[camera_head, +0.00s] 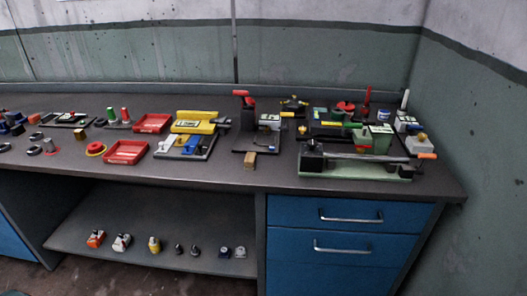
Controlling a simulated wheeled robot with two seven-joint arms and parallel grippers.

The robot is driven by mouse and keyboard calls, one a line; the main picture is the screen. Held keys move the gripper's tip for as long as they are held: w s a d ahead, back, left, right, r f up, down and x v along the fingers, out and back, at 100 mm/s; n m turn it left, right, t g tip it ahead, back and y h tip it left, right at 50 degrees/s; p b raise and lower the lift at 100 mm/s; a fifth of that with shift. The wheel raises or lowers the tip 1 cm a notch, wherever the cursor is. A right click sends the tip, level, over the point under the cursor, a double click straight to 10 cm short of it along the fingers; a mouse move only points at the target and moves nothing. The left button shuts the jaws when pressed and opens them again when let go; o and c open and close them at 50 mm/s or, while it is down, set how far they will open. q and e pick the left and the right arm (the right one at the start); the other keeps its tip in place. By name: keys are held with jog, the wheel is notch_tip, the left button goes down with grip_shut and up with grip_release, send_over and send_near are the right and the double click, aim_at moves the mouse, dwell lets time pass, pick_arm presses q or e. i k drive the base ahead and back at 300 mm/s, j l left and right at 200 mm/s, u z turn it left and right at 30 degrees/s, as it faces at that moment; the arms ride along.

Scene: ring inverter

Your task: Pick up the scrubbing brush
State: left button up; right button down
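I cannot pick out a scrubbing brush with certainty. A small tan block (250,161) stands near the front edge of the bench top, just in front of a dark fixture with a red handle (243,94). It is too small to tell whether it has bristles.
The dark bench top (225,178) is crowded with red trays (125,152), a yellow box (194,122), and a long green-based fixture (355,165) at right. Small bottles (154,244) stand on the lower shelf. Blue drawers (345,240) and a right wall bound the space.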

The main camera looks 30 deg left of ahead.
aim_at(249, 161)
jog(key=i+j+u, duration=0.1)
jog(key=i+u, duration=0.25)
jog(key=i+l+u, duration=0.1)
jog(key=i+u, duration=0.3)
jog(key=i, duration=0.2)
